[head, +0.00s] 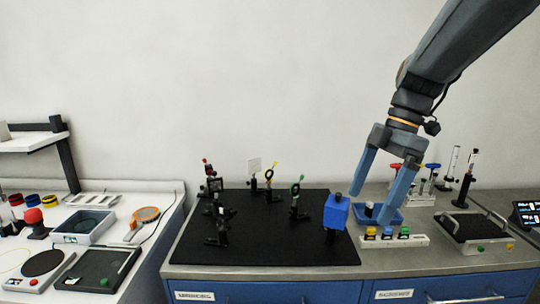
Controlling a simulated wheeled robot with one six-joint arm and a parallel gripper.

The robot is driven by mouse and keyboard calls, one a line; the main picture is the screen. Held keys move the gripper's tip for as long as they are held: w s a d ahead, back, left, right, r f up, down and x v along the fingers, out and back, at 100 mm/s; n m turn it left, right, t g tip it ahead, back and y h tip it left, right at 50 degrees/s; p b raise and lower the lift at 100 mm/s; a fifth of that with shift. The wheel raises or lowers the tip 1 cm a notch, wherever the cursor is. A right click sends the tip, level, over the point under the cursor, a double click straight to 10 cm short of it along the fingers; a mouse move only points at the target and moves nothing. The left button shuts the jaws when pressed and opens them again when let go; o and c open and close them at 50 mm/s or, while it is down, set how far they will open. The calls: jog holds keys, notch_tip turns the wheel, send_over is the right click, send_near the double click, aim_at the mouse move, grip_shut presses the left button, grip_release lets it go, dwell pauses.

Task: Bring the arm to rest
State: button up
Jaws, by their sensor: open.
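My gripper (371,207) hangs from the arm at the right of the head view, pointing down with its two blue fingers apart. Nothing shows held between them. The fingertips appear over or in front of a small blue tray (394,222) on the grey bench; the height above it is hard to tell. A blue box-shaped device (336,212) stands just left of the fingers on the black board.
The black board (270,250) carries several optic mounts (295,203). A white rack of coloured caps (395,241) sits in front of the gripper. A grey tray (470,227) and clamped tubes stand right. A white bench with instruments (92,226) is left.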

jog(key=s+f+m+h+b, duration=0.1)
jog(key=s+f+m+b, duration=0.1)
jog(key=f+m, duration=0.4)
jog(key=s+a+f+m+t+h+b, duration=0.1)
jog(key=f+m+b, duration=0.3)
jog(key=f, duration=0.8)
jog(key=s+f+m+t+h+b, duration=0.1)
jog(key=s+f+m+b, duration=0.1)
jog(key=f+m, duration=0.7)
jog(key=shift+s+a+f+h+b, duration=0.2)
jog(key=shift+s+a+h+b, duration=0.2)
jog(key=shift+s, duration=0.5)
